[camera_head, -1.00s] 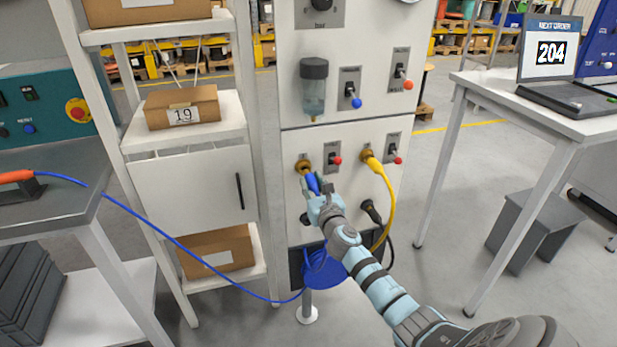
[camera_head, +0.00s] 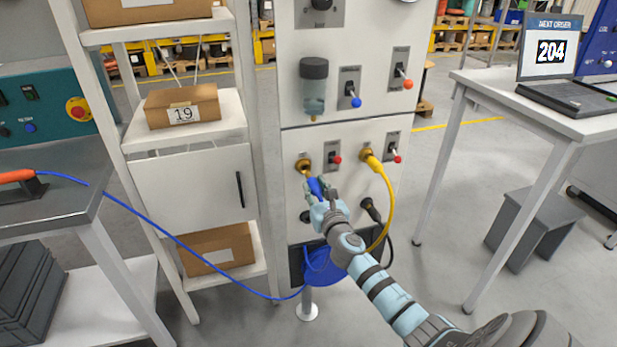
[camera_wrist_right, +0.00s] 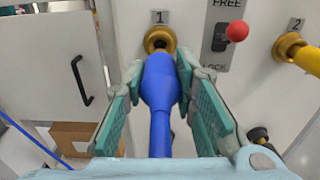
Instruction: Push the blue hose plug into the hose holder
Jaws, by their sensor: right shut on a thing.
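The blue hose plug (camera_head: 315,187) points at the brass socket (camera_head: 304,165) on the white panel. My right gripper (camera_head: 322,191) is shut on the plug. In the right wrist view the plug (camera_wrist_right: 161,82) lies between the two green finger pads, its front end just below the brass socket (camera_wrist_right: 159,39) marked 1. I cannot tell whether the tip is inside the socket's mouth. The blue hose (camera_head: 180,243) runs from the bench at left, sags to a blue coil (camera_head: 324,268) below the panel. My left gripper is not in view.
A yellow hose (camera_head: 388,205) is plugged into the brass socket marked 2, to the right. Red-tipped switches (camera_head: 337,159) sit beside both sockets. A dark plug (camera_head: 371,208) is lower on the panel. A white shelf (camera_head: 180,141) stands left; a table (camera_head: 590,128) stands right.

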